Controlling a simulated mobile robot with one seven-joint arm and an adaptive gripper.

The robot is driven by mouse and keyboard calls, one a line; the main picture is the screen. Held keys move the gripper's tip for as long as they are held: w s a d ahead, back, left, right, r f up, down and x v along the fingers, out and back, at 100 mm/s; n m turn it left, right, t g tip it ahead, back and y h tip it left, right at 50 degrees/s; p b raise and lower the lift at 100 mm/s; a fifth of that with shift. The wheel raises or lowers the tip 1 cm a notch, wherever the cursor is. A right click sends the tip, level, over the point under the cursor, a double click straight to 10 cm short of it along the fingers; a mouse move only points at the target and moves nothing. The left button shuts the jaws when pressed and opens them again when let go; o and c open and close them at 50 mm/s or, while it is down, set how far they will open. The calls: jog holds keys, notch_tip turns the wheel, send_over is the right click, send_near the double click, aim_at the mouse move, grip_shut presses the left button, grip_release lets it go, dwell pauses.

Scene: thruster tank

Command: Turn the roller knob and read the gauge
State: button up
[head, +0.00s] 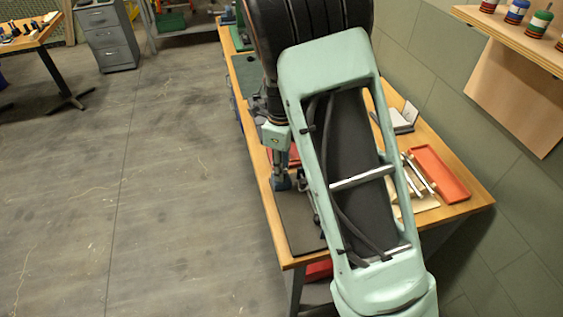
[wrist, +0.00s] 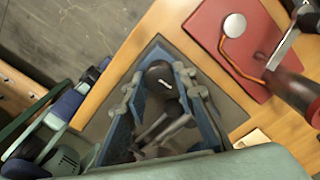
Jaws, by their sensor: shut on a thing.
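In the wrist view, my gripper (wrist: 160,88) points down at a dark mat on the workbench. Its blue-grey fingers are shut on a black rounded knob (wrist: 160,76) with a small white mark on top. A round pale disc (wrist: 235,25), perhaps the gauge, sits on a red plate (wrist: 228,52) with a bent orange tube beside it. No reading can be made out on it. In the head view, my gripper (head: 281,183) is low over the bench's left edge, and the knob cannot be made out there. My arm covers much of the bench.
The wooden bench (head: 470,192) carries a dark mat (head: 293,228) and an orange-red tray (head: 440,172). A dark red-ended cylinder (wrist: 296,92) lies right of my gripper in the wrist view. A shelf (head: 520,30) hangs at the upper right. The floor to the left is open.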

jog(key=shift+r+m+p, duration=0.1)
jog(key=shift+m+p, duration=0.6)
jog(key=shift+m, duration=0.5)
jog(key=o, duration=1.2)
jog(key=shift+c, duration=0.2)
notch_tip(320, 180, up, 12)
